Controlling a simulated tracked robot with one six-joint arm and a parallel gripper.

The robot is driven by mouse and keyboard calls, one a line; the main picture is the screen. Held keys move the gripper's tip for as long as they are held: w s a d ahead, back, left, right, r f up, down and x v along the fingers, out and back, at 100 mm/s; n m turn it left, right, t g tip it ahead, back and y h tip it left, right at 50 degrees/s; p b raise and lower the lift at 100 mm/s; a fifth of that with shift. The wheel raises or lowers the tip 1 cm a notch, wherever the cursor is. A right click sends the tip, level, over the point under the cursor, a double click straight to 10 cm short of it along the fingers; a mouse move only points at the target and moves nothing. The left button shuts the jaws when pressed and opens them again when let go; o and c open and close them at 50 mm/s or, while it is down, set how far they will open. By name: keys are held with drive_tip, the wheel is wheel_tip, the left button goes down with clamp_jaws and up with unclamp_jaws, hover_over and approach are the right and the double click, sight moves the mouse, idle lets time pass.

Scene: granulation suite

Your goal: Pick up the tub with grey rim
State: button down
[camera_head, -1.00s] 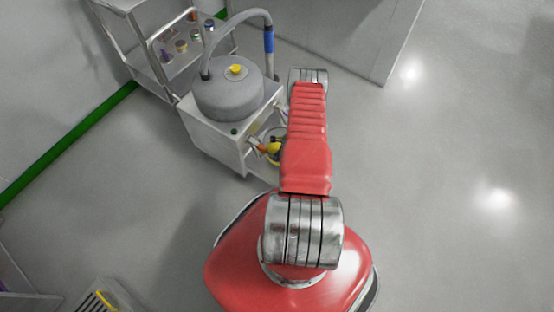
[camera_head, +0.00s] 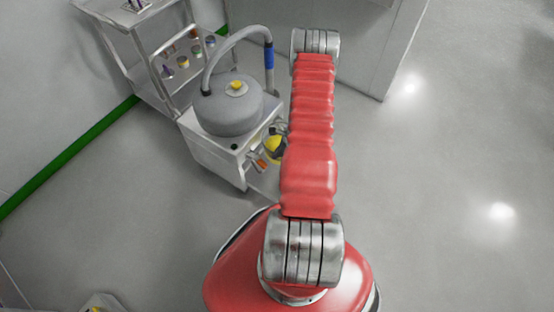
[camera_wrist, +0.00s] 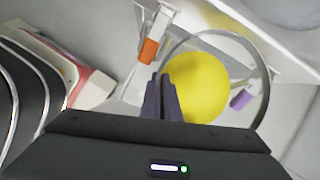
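The tub with grey rim (camera_wrist: 262,72) fills the middle and right of the wrist view. Its thin round rim rings a large yellow round area (camera_wrist: 200,88), and the cart shows through its seemingly clear wall. My gripper (camera_wrist: 163,78) has its two dark fingers close together at the rim's left edge, and looks shut on it. The fingertips are partly hard to make out against the yellow. In the head view only a yellow and dark part of the tub (camera_head: 275,148) shows beside my arm, which hides the rest and my gripper.
A steel cart (camera_head: 215,150) with a grey kettle-like vessel (camera_head: 228,105), a hose and orange-handled valves stands left of my arm. A shelf trolley (camera_head: 150,75) with small jars is behind it. A large grey cabinet (camera_head: 370,50) stands at the back. The floor to the right is clear.

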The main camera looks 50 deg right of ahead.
wheel_tip(320, 180, up, 7)
drive_tip(key=shift+r, duration=0.2)
idle(1.1)
